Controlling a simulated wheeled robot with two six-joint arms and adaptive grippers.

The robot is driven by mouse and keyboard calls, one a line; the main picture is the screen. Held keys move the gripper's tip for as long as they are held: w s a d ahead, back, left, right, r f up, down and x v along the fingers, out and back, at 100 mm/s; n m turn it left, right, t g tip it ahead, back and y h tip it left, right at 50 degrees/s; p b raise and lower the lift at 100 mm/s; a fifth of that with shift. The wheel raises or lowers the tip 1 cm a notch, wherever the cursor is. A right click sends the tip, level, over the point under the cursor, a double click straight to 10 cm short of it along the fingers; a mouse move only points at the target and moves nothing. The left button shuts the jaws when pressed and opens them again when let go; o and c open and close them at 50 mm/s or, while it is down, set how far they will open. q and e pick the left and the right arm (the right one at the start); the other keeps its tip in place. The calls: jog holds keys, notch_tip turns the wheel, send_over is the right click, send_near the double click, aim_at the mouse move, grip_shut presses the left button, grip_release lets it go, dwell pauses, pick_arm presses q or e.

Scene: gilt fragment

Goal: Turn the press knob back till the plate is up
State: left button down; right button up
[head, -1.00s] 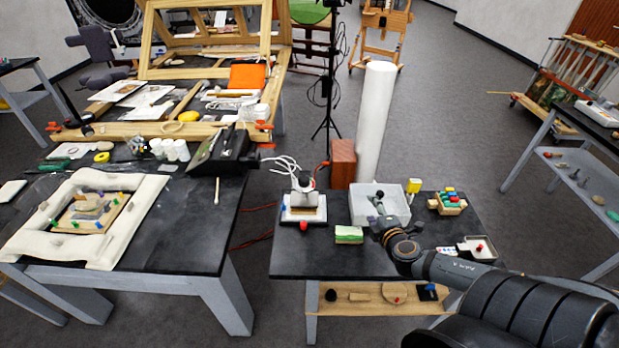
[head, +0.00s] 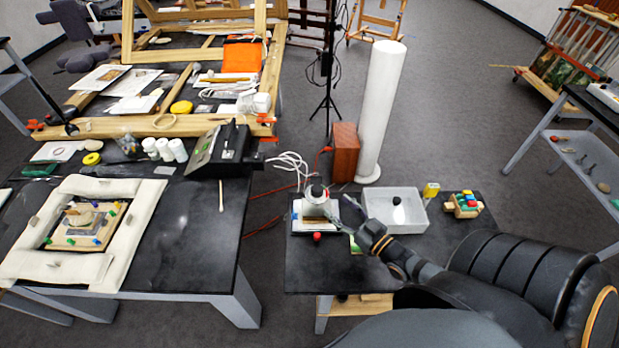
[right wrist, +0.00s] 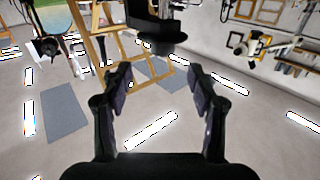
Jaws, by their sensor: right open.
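The small press (head: 302,222) stands at the left end of the right-hand table, with a white base and a rounded white upper part. A dark round knob (head: 317,191) shows on its top. My right gripper (head: 339,209) reaches in from the right, its fingers just right of and in front of the press head. It partly hides the press, and the plate's height is unclear. In the right wrist view, the fingers (right wrist: 158,82) are apart with nothing between them. A dark round piece (right wrist: 155,38) shows beyond them; I cannot tell whether it is the knob.
A red ball (head: 317,237) sits at the front of the press. Right of it are a white tray (head: 408,222), a yellow item (head: 431,190) and coloured blocks (head: 464,204). A brown box (head: 345,152) and tall white roll (head: 382,110) stand behind. The left table (head: 200,245) is separate.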

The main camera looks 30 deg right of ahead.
aim_at(322, 193)
jog(key=w, duration=0.2)
jog(key=w+a+b, duration=0.1)
jog(key=shift+r, duration=0.25)
jog(key=w, duration=0.2)
jog(key=w+b, duration=0.1)
jog(key=w, duration=0.1)
jog(key=shift+w+a+f, duration=0.1)
jog(key=shift+a+f, duration=0.05)
jog(key=shift+a, duration=0.05)
jog(key=shift+w+a, duration=0.15)
jog(key=shift+w, duration=0.95)
jog(key=shift+c, duration=1.2)
jog(key=c, duration=1)
jog(key=shift+o, duration=0.2)
jog(key=n+y+b, duration=0.1)
jog(key=b, duration=0.2)
jog(key=shift+f, duration=0.2)
jog(key=shift+r+y, duration=0.15)
jog(key=shift+y, duration=0.15)
pick_arm(q)
jog(key=f, duration=0.1)
jog(key=s+f, duration=0.1)
jog(key=f, duration=0.1)
jog(key=s+f, duration=0.1)
jog(key=f, duration=0.1)
jog(key=shift+s+f, duration=0.15)
pick_arm(e)
jog(key=shift+r, duration=0.15)
